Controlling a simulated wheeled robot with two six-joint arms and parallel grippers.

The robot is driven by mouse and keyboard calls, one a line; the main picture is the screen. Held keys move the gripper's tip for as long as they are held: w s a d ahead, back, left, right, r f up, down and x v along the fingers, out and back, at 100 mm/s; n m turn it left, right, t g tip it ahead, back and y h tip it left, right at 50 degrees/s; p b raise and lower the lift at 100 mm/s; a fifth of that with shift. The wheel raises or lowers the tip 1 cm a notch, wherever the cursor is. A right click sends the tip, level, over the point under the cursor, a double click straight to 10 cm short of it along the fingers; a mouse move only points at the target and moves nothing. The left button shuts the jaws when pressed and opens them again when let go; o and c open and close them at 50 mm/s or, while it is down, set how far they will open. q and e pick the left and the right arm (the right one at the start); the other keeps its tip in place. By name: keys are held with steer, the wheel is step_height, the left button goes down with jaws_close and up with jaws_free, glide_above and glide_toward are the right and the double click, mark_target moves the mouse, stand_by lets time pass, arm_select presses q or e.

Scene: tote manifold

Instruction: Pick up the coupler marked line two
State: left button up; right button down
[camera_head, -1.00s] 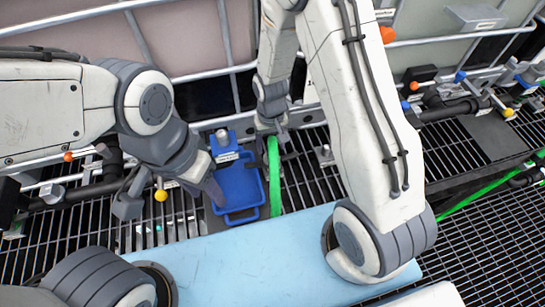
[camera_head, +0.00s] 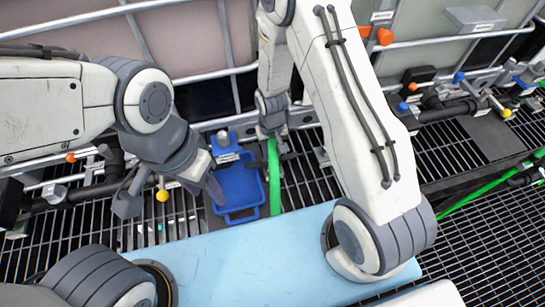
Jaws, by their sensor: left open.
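A blue fitting (camera_head: 226,142) with a pale label stands at the back of a blue tray (camera_head: 240,188). I cannot read its label, so I cannot tell whether it is the line two coupler. My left gripper (camera_head: 168,197) is open, its fingers spread left of the tray; one finger overlaps the tray's left edge in the picture. My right gripper (camera_head: 271,134) points down at the upper end of a green hose (camera_head: 274,178), just right of the tray. Whether its jaws hold the hose end is too small to tell.
Pipes and valves (camera_head: 440,105) run along the caged totes behind. A light blue surface (camera_head: 265,262) lies in front and looks clear. Dark grating (camera_head: 490,225) lies below, with another green hose at right.

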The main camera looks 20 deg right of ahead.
mark_target(273, 146)
steer(key=shift+r, duration=0.1)
steer(key=shift+w+r, duration=0.1)
steer(key=shift+r, duration=0.4)
steer(key=r, duration=0.1)
steer(key=r+b, duration=0.1)
steer(key=r, duration=0.1)
steer(key=shift+s+d+r, duration=0.1)
steer(key=shift+s+r, duration=0.05)
steer(key=shift+s, duration=0.15)
steer(key=s+d+r+b, duration=0.4)
steer(key=s+r+b, duration=0.2)
steer(key=s, duration=0.4)
steer(key=shift+s+r, duration=0.25)
